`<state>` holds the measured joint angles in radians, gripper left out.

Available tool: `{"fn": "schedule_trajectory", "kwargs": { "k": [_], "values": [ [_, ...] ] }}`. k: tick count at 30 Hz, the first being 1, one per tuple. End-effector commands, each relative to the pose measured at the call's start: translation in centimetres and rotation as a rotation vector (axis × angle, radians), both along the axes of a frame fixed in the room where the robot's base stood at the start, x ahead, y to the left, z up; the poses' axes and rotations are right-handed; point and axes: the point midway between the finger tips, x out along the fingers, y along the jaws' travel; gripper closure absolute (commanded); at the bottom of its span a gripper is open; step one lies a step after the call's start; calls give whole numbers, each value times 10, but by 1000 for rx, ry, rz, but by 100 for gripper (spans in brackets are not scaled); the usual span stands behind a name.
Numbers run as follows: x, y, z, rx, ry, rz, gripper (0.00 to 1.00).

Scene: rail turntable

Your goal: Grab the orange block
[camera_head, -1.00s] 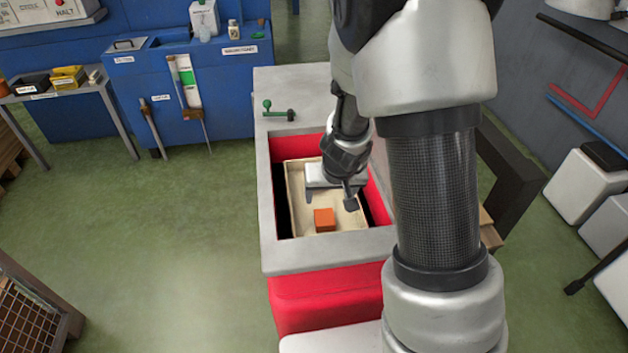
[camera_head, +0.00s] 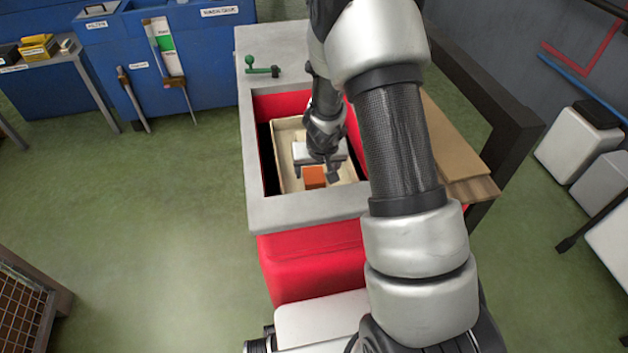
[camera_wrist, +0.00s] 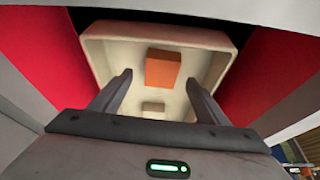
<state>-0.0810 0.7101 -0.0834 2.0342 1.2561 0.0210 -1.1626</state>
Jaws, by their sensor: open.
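The orange block (camera_head: 314,177) sits in a cream tray (camera_head: 289,183) inside the red-walled well of a grey-topped cabinet. In the wrist view the orange block (camera_wrist: 163,69) lies on the tray floor beyond my fingertips, roughly midway between them. My gripper (camera_head: 317,172) is low over the tray, just behind the block in the head view. In the wrist view my gripper (camera_wrist: 160,85) is open with nothing between its fingers.
The grey rim (camera_head: 252,160) and red walls (camera_head: 280,105) surround the tray closely. A green lever (camera_head: 262,69) stands on the cabinet top behind the well. Brown boards (camera_head: 450,150) and a dark frame (camera_head: 495,95) are at the right.

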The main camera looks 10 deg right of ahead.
Motion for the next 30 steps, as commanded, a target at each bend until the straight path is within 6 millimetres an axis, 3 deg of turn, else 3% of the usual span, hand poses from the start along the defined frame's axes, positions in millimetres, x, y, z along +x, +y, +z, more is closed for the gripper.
{"fn": "schedule_trajectory", "kwargs": {
  "k": [6,16,24,30],
  "values": [
    [15,2,-33,1,2,0,31],
    [19,2,-37,1,1,1,31],
    [19,2,-37,1,1,1,75],
    [19,2,-36,1,1,1,77]
  ]
}}
